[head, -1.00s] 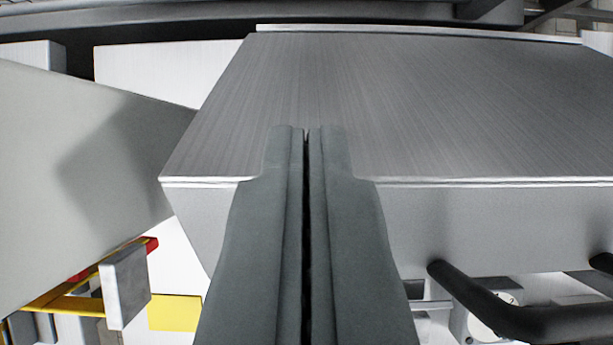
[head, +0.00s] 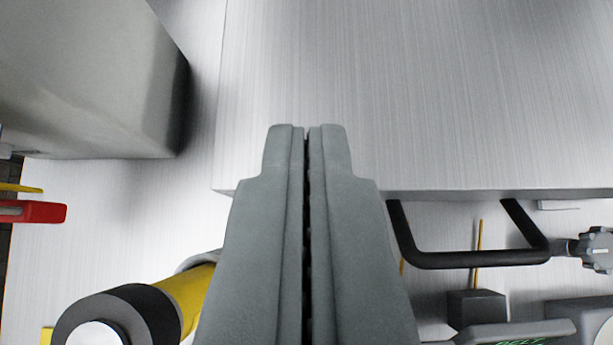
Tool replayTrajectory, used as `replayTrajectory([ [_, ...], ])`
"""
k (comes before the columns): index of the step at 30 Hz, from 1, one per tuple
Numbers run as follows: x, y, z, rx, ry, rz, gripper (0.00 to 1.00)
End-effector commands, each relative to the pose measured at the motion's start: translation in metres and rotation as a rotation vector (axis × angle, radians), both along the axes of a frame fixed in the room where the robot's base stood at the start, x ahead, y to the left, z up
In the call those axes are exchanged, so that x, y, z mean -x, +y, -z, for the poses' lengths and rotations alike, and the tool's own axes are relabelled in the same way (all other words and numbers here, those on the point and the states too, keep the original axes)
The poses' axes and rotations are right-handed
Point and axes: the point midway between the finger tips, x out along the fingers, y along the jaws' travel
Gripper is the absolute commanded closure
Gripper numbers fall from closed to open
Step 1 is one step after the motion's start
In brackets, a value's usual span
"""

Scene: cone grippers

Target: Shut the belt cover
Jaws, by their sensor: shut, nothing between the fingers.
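The belt cover (head: 420,95) is a large brushed-metal panel that fills the upper middle and right of the head view. A black bar handle (head: 470,259) sticks out from its lower edge, right of my gripper. My gripper (head: 307,130) is shut and empty, with its fingertips in front of the cover's face near the lower left part. I cannot tell whether the tips touch the panel. The gripper hides part of the cover's lower edge.
A grey box-shaped body (head: 90,80) stands at the upper left. A yellow and black cylinder (head: 140,310) is at the lower left, and a red part (head: 35,212) is at the left edge. A grey knob (head: 597,250) and a small dark block (head: 476,308) lie at the lower right.

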Motion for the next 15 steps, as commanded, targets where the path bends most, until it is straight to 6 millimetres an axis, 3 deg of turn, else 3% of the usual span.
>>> replayTrajectory([
  [6,0.013,0.000,0.033,0.002,0.003,-0.001,1.00],
  [15,0.018,0.000,0.052,0.000,0.001,0.000,1.00],
])
